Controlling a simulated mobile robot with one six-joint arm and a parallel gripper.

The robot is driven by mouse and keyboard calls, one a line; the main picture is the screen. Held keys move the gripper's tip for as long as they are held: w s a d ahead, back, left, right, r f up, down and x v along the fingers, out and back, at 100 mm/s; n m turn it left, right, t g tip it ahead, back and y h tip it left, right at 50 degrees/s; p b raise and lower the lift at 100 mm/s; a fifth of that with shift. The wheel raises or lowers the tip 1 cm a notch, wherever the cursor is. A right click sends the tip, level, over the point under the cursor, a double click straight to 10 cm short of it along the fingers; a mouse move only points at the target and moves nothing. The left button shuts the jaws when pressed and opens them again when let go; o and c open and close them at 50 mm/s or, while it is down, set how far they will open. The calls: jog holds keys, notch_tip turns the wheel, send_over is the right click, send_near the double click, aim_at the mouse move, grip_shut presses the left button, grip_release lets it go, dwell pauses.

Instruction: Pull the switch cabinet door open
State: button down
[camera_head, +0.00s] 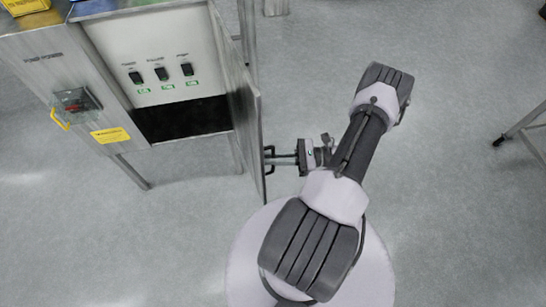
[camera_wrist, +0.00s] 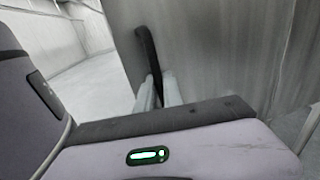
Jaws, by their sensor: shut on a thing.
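The switch cabinet (camera_head: 75,50) is a steel box at the upper left, its front uncovered to show a white panel (camera_head: 150,45) with three black switches. Its door (camera_head: 257,130) stands swung out at the cabinet's right side, seen almost edge-on. A dark bar handle (camera_head: 268,153) is on the door's right-hand face. My gripper (camera_head: 273,159) is shut on this handle, reaching in from the right. In the wrist view the black handle (camera_wrist: 147,48) runs down between the fingers of my gripper (camera_wrist: 158,90), in front of the grey door face (camera_wrist: 220,50). The fingertips are partly hidden.
A red switch with a yellow part (camera_head: 75,104) and a yellow label (camera_head: 110,135) sit on the cabinet's left side. A dark opening (camera_head: 185,118) lies below the panel. Table legs (camera_head: 520,130) stand at the far right. The floor around my base is clear.

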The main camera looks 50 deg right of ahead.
jog(key=c, duration=1.5)
grip_release()
jog(key=p+v, duration=0.1)
jog(key=v, duration=1.6)
jog(key=shift+s+d, duration=0.15)
jog(key=shift+s, duration=0.05)
